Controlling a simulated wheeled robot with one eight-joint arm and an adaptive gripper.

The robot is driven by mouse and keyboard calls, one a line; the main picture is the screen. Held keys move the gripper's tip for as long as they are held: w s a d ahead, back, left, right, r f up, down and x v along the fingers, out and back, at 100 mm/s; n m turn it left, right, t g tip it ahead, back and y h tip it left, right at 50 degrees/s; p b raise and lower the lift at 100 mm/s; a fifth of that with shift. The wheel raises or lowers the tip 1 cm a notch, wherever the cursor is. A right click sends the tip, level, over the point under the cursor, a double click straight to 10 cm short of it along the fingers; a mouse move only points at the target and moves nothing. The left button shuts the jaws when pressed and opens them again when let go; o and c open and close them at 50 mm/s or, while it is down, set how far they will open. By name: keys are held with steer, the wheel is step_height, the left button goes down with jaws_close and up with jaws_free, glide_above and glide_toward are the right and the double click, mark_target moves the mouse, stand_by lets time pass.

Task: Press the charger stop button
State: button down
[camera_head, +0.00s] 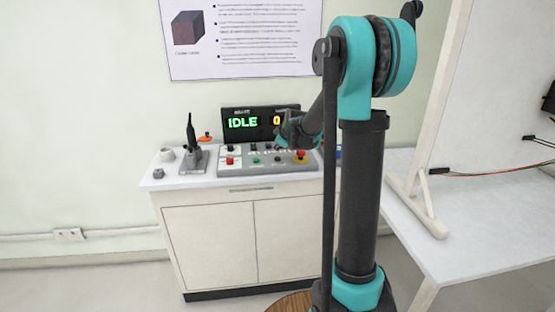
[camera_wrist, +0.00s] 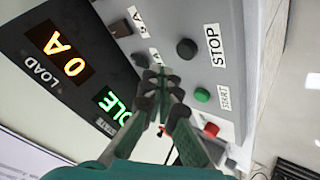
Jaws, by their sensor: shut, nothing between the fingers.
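The stop button is a round black button (camera_wrist: 187,48) beside the printed word STOP on a grey control panel (camera_wrist: 222,75) in the wrist view. In the head view the same panel (camera_head: 233,171) lies on a white cabinet, with the black button (camera_head: 278,159) right of a green one. My gripper (camera_wrist: 160,73) is shut and empty. Its tips are over the panel, below and left of the stop button in the wrist view, apart from it in the picture. In the head view my gripper (camera_head: 284,139) is above the panel's back, partly hidden by my arm.
A green START button (camera_wrist: 202,95) and a red button (camera_wrist: 211,129) sit in line with the stop button. A display (camera_head: 243,123) behind the panel reads IDLE and 0. A red-and-yellow button (camera_head: 300,157) is at the panel's right. A black tool on a stand (camera_head: 192,150) stands left.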

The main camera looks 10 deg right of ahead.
mark_target(278, 159)
steer(key=shift+r, duration=1.55)
steer(key=s+d+f+m+g, duration=0.1)
steer(key=s+f+m, duration=0.2)
steer(key=s, duration=1)
steer(key=s+d+f+m+g+h, duration=0.1)
steer(key=s+f+m, duration=0.3)
steer(key=s, duration=1)
steer(key=s+d+f+m+g+h, duration=0.1)
steer(key=s+f+m, duration=0.3)
steer(key=s+f, duration=0.4)
steer(key=s+d+g, duration=0.1)
steer(key=s, duration=0.5)
steer(key=shift+f+g, duration=0.2)
steer(key=shift+g, duration=0.2)
